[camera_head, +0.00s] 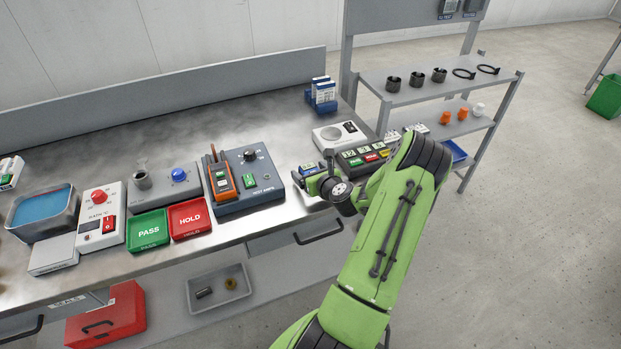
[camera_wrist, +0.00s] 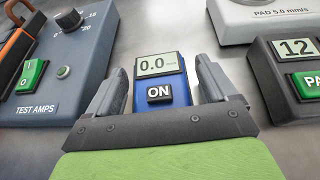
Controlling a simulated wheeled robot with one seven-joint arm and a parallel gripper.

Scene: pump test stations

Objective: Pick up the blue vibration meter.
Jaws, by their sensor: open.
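The blue vibration meter (camera_wrist: 178,86) stands between my gripper's two fingers in the wrist view. It has a pale display reading 0.0 and a dark ON button. My gripper (camera_wrist: 158,85) is open, with one grey finger on each side of the meter. I cannot tell whether either finger touches it. In the head view a blue part of the meter (camera_head: 309,169) shows at the left of my gripper (camera_head: 318,184), near the bench's front edge. The arm's end hides much of the rest.
Left of the gripper is the TEST AMPS box (camera_head: 250,183) with an orange clamp meter (camera_head: 220,178). On the right are a numbered panel (camera_head: 358,158) and a white vibration pad (camera_head: 340,135). Red HOLD (camera_head: 190,218) and green PASS (camera_head: 148,231) trays lie farther left. A shelf rack (camera_head: 437,90) stands behind.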

